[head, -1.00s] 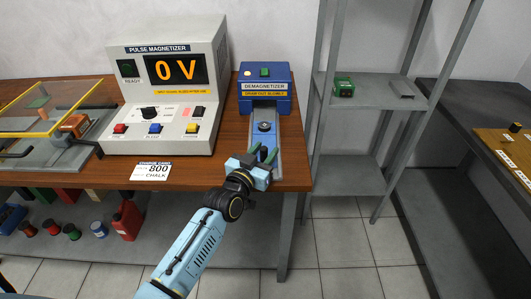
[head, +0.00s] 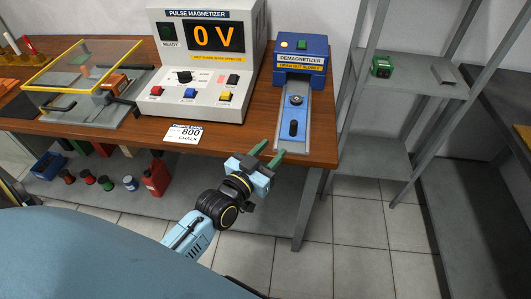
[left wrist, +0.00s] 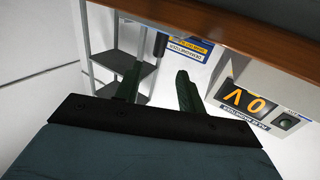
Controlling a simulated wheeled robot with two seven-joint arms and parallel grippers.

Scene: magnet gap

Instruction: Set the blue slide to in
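The blue demagnetizer (head: 301,60) stands at the right end of the wooden bench. Its pale blue-grey slide (head: 283,138) sticks out toward the bench's front edge, with a dark upright knob (head: 293,128) near its front end. A small round dark piece (head: 296,99) sits on it nearer the housing. My left gripper (head: 270,153) is in front of the bench edge, left of the slide's front end and apart from it. Its green fingers are spread with nothing between them. They also show apart in the left wrist view (left wrist: 158,82). My right gripper is not in view.
The pulse magnetizer (head: 205,65) reads 0 V, left of the demagnetizer. A white card (head: 183,134) lies at the bench's front edge. A grey shelf rack (head: 370,155) stands close on the right. The bench edge (left wrist: 210,18) crosses the top of the left wrist view.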

